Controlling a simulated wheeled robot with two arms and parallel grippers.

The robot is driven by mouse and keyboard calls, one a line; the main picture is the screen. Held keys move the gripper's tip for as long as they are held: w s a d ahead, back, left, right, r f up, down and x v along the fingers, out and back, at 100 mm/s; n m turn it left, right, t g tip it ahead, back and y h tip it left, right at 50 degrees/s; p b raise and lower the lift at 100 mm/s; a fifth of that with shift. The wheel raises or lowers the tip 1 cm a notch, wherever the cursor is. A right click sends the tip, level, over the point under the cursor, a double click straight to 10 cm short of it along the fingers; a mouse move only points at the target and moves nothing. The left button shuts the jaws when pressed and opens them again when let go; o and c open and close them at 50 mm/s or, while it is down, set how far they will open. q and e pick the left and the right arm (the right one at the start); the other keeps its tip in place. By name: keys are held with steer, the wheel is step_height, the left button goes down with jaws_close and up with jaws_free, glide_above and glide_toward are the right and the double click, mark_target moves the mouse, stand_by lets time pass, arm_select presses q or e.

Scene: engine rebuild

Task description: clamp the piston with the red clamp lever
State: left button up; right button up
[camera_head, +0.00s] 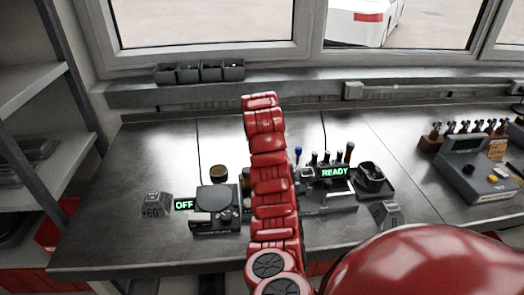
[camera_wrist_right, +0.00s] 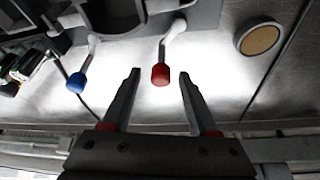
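The red clamp lever (camera_wrist_right: 161,75) hangs from a grey fixture (camera_wrist_right: 200,18) in the right wrist view. Its red knob is at the mouth of my right gripper (camera_wrist_right: 159,85). The gripper is open, one finger on each side of the knob, with visible gaps. A dark rounded part (camera_wrist_right: 112,14) at the top edge may be the piston, but I cannot tell. In the head view my red arm reaches across the table and hides its own gripper and the red lever. My left gripper is in neither view.
A blue-knobbed lever (camera_wrist_right: 77,82) is left of the red one. A brown round piece (camera_wrist_right: 259,39) lies to the right, also in the head view (camera_head: 219,172). A black device (camera_head: 215,208) with an OFF display and a READY display (camera_head: 335,172) flank my arm.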

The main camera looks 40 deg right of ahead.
steer(key=shift+a+r, duration=0.15)
steer(key=shift+r, duration=0.25)
steer(key=p+v, duration=0.2)
steer(key=v, duration=1.4)
steer(key=shift+s+r+p, duration=0.15)
steer(key=shift+r+p, duration=0.1)
steer(key=shift+p, duration=0.1)
